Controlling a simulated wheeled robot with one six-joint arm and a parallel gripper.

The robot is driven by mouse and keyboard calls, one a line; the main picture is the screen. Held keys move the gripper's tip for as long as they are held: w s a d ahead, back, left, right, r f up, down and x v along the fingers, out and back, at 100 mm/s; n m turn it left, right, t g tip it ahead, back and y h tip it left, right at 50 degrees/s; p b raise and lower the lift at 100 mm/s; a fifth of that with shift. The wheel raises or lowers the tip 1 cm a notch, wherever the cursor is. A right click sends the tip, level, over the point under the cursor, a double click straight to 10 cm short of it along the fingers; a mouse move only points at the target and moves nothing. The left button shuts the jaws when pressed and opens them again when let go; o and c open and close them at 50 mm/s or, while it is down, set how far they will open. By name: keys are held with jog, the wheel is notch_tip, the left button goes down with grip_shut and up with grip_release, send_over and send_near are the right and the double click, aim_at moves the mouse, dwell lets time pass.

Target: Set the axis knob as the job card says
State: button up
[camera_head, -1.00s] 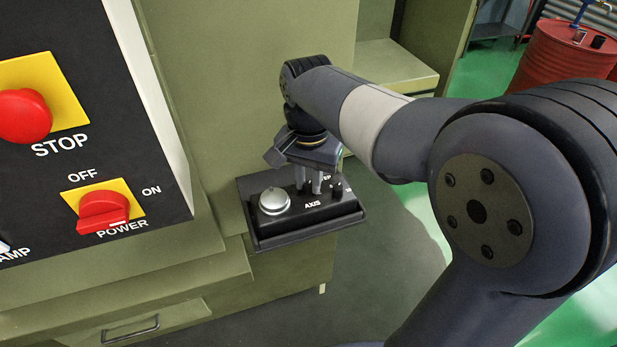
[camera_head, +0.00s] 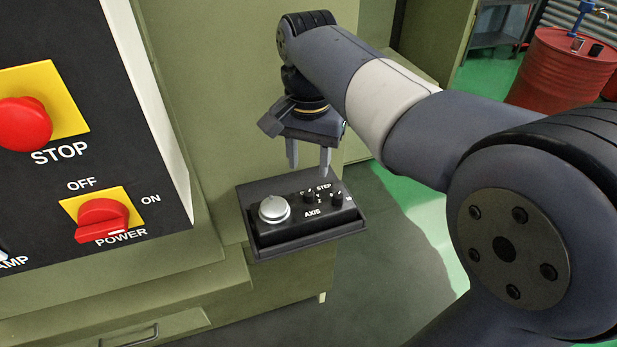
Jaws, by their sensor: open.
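The black axis knob (camera_head: 308,195) is on a small black control box (camera_head: 290,235), just above the white word AXIS. A second small black knob (camera_head: 337,198), by the word STEP, is to its right. A large silver dial (camera_head: 274,209) is to its left. The position the axis knob points to is too small to read. My gripper (camera_head: 309,170) is above the back of the box, pointing down with its two fingers spread apart. It is clear of the knobs and holds nothing. No job card is seen in this view.
The box rests on a dark tray (camera_head: 352,222) beside the green machine body. To the left is a black panel with a red STOP button (camera_head: 24,124) and a red POWER switch (camera_head: 103,219). A red drum (camera_head: 563,70) stands far off at the upper right.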

aim_at(309, 193)
jog(key=shift+r, duration=1.7)
jog(key=shift+f, duration=0.1)
notch_tip(309, 193, down, 11)
jog(key=shift+r, duration=0.1)
jog(key=shift+n, duration=0.3)
jog(key=shift+r, duration=0.1)
